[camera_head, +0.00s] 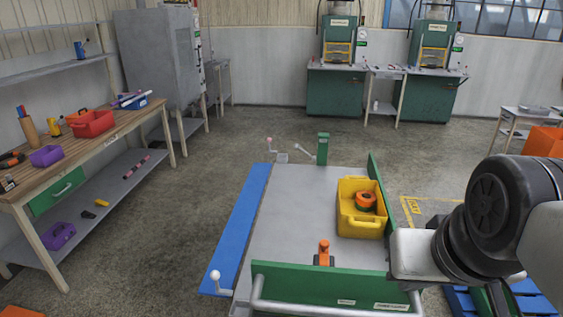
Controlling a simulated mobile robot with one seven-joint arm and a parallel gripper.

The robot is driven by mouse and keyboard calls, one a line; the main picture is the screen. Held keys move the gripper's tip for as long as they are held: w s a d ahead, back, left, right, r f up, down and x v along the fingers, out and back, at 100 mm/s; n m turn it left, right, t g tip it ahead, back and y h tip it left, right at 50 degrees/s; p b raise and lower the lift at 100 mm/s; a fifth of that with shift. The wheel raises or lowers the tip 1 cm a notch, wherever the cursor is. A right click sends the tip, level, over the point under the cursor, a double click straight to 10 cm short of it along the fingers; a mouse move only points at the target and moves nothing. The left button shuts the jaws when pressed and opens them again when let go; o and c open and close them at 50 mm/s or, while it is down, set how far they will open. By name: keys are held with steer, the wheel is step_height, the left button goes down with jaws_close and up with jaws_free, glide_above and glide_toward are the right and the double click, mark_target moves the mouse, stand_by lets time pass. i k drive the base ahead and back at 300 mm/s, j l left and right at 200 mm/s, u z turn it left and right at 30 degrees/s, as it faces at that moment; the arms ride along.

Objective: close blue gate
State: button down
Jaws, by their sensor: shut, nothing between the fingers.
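The blue gate (240,225) is a long blue panel along the left side of a grey cart bed (290,215). It looks folded down and outward, roughly level with the bed, while the green sides stand upright. A lever with a white ball knob (215,275) is at its near end. A lever with a pink ball knob (269,140) is near its far end. My arm reaches in from the right, over the cart's near right corner, well away from the blue gate. I cannot make out my gripper's fingers.
A yellow bin (351,222) holding an orange-and-black item (366,201) sits on the bed. A green side panel (320,283) with a grey rail (335,308) closes the near end. A workbench (113,128) stands left, with open floor (175,215) between.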

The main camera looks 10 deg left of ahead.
mark_target(226, 259)
steer(key=k+j, duration=0.1)
steer(key=j, duration=0.6)
steer(key=k+j, duration=0.15)
steer(key=j, duration=1.35)
steer(key=i+j, duration=0.1)
steer(key=j, duration=0.25)
steer(key=i+j, duration=0.1)
steer(key=j, duration=0.25)
steer(key=i+j, duration=0.1)
steer(key=j, duration=0.25)
steer(key=i+j, duration=0.65)
steer(key=i, duration=0.15)
steer(key=l+z, duration=0.05)
